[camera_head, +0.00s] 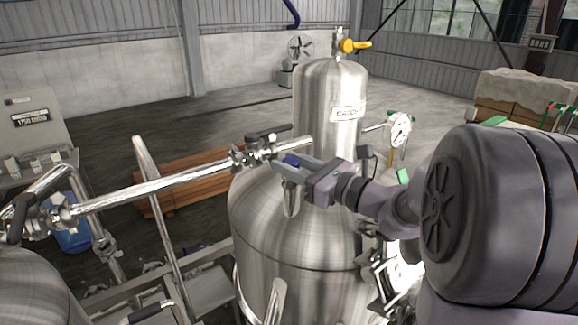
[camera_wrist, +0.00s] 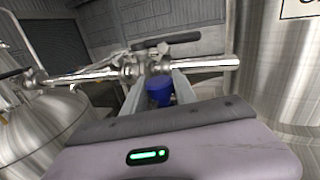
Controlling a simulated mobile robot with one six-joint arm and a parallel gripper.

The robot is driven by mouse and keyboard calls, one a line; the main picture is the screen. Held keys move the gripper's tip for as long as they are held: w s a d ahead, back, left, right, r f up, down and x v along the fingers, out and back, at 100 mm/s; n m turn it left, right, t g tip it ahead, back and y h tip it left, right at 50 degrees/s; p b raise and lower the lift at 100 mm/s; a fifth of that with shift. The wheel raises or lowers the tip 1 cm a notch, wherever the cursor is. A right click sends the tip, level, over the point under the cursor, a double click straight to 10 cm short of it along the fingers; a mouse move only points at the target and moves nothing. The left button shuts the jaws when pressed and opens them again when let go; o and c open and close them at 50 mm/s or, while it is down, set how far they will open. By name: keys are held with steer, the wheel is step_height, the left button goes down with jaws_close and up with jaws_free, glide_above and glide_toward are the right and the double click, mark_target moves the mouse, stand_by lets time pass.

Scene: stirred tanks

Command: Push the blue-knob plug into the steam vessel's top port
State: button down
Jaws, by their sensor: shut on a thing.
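The blue-knob plug (camera_head: 292,160) is held between the fingers of my gripper (camera_head: 290,168). In the wrist view the blue knob (camera_wrist: 158,91) sits between the two grey fingertips of my gripper (camera_wrist: 159,92). In the head view the gripper is over the domed top of a large steel tank (camera_head: 285,225). A taller steel vessel (camera_head: 328,95) with a label and a yellow-handled valve (camera_head: 352,45) stands behind. The label is too small to read surely. I cannot make out the top port.
A shiny pipe (camera_head: 160,187) with clamps and a black-handled valve (camera_head: 262,150) runs close beside the gripper. A pressure gauge (camera_head: 400,128) is to the right. Wooden planks (camera_head: 185,180) lie on the floor behind the pipe.

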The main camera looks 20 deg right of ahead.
steer(key=shift+s+a+f, duration=0.1)
steer(key=shift+a+f, duration=0.05)
steer(key=shift+f, duration=0.55)
steer(key=shift+s+a+f, duration=0.1)
steer(key=shift+f, duration=0.55)
steer(key=shift+w+r+p, duration=0.1)
steer(key=shift+r+p, duration=0.5)
steer(key=shift+r+m, duration=0.1)
steer(key=shift+m, duration=0.2)
steer(key=shift+w+d+r+m+p, duration=0.1)
steer(key=shift+d+m+p, duration=0.1)
steer(key=shift+m+p, duration=0.8)
steer(key=shift+w+d+m+p, duration=0.15)
steer(key=shift+m+p, duration=0.45)
steer(key=shift+p, duration=0.75)
